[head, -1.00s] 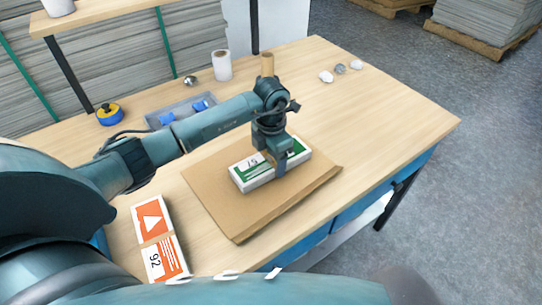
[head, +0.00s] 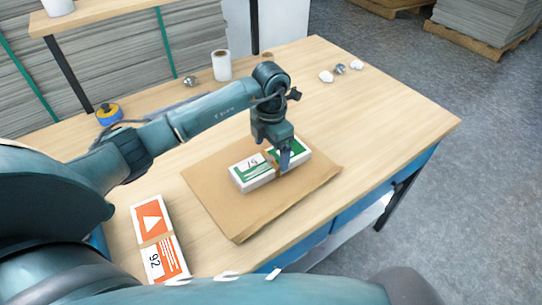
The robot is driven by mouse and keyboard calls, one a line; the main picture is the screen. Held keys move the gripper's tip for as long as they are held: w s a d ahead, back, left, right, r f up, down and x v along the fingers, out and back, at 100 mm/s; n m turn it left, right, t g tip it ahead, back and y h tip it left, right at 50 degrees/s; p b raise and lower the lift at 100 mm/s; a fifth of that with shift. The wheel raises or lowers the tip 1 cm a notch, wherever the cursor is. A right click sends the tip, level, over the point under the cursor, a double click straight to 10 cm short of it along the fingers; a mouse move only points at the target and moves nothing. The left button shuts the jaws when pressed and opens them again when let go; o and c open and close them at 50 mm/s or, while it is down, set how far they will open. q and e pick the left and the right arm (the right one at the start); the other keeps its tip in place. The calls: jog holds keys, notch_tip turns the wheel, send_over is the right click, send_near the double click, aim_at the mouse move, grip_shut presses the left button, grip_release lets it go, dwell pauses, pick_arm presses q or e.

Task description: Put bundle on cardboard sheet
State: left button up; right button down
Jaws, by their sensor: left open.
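A green and white bundle (head: 254,174) with a brown band lies flat on the brown cardboard sheet (head: 238,219), near the sheet's middle. My left gripper (head: 285,162) is open, pointing down just over the bundle's right part, and hides some of its top. Whether its fingertips touch the bundle is hard to tell. An orange and white bundle (head: 153,219) with a brown band lies on the table left of the sheet. My right gripper is not in view.
The wooden table (head: 385,110) has free room to the right of the sheet. A white roll (head: 222,65), a metal knob (head: 190,81) and a blue and yellow tape roll (head: 108,114) stand at the back.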

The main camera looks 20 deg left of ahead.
aim_at(271, 159)
pick_arm(q)
notch_tip(271, 159, up, 9)
jog(key=shift+f+b, duration=0.15)
jog(key=shift+b, duration=0.2)
dwell(0.3)
